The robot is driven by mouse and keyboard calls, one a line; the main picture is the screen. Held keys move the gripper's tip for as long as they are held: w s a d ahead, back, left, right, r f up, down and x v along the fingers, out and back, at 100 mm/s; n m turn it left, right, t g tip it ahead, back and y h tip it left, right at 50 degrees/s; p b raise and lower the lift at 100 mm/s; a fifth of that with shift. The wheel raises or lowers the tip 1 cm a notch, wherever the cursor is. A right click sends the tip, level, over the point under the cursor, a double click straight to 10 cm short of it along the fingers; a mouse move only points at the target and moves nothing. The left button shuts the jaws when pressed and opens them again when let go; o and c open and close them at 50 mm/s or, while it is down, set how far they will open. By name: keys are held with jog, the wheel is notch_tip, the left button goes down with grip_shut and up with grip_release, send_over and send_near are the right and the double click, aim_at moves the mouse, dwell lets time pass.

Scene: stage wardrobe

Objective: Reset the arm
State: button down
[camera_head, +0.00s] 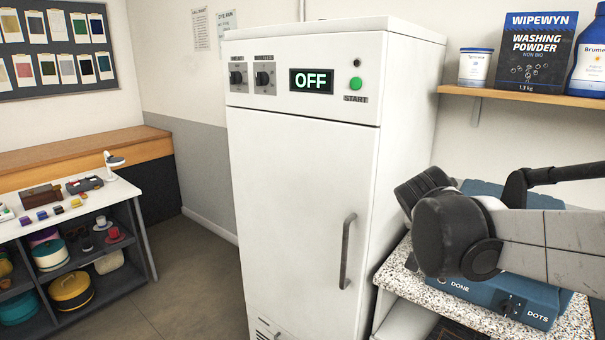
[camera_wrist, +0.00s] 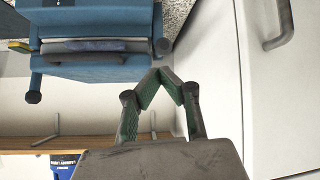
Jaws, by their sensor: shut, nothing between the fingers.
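My gripper (camera_wrist: 160,78) shows in the wrist view with its two fingers meeting at the tips, shut and empty. It is over the gap between a blue machine and the white cabinet. In the head view my arm reaches in from the right above the speckled counter, and the gripper's fingers cannot be made out there. The fingers appear apart from both the machine and the cabinet, though the exact distance is hard to tell.
The tall white cabinet (camera_head: 300,190) reads OFF, its door closed. The blue machine (camera_head: 525,300) stands on the speckled counter (camera_head: 400,270), partly hidden by my arm. A wall shelf (camera_head: 530,97) holds washing powder (camera_head: 535,55). A white table (camera_head: 120,189) stands at left; floor between is clear.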

jog(key=s+a+f+n+y, duration=0.1)
jog(key=s+a+f+y, duration=0.1)
jog(key=s, duration=0.5)
jog(key=s+a+f+n+g+y, duration=0.1)
jog(key=s+a+f+n, duration=0.1)
jog(key=s+a, duration=0.3)
jog(key=s+a+f+n+y, duration=0.2)
jog(key=s+a+f, duration=0.1)
jog(key=s, duration=0.7)
jog(key=shift+s+a+f+g+y, duration=0.15)
jog(key=shift+s+a+g+y, duration=0.05)
jog(key=shift+a+g+y, duration=0.1)
